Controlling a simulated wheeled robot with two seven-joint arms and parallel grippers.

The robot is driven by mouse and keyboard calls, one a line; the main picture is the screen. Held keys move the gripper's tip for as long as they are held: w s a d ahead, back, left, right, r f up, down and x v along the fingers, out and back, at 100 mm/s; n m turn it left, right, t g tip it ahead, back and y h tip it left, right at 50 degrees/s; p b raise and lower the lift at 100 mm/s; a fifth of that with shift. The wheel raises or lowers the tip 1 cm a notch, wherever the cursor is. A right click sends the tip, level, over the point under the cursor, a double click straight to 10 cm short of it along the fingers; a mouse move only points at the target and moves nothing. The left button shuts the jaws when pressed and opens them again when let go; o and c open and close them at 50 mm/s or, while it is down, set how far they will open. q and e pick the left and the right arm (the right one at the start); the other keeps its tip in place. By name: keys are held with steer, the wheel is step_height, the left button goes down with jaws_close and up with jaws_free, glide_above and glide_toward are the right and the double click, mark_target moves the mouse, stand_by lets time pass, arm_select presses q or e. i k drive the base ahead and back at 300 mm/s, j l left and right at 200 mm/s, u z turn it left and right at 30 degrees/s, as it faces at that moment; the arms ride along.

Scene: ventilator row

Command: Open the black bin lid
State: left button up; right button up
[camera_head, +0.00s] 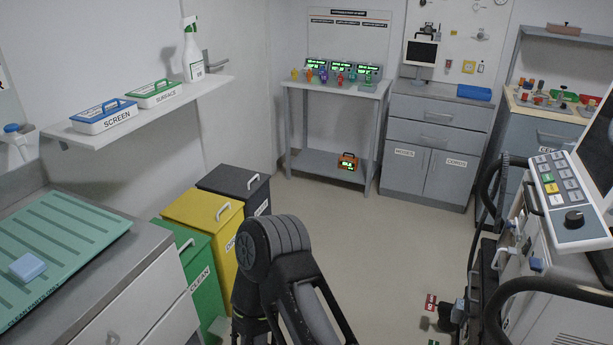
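The black bin (225,186) stands against the wall at the left of centre, the farthest in a row of three bins. Its flat lid lies shut on top, with a light grey loop handle (253,180) at the right side. A white label on its front is partly visible, and the lower front is hidden by the yellow bin and my dark arm. The elbow of one of my arms rises at bottom centre, in front of the bins. Neither of my grippers shows in this view.
The yellow bin (200,215) and green CLEAN bin (200,275) stand nearer, both lids shut. A grey counter (150,245) with a green mat is at left. The ventilator cart (535,270) stands at right. The floor (400,240) between is mostly clear.

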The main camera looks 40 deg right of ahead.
mark_target(241, 183)
steer(key=z, duration=1.1)
steer(key=i+l+u, duration=0.3)
steer(key=i+l, duration=0.75)
steer(key=i, duration=0.35)
steer(key=i+l+u, duration=0.3)
steer(key=i+l, duration=1)
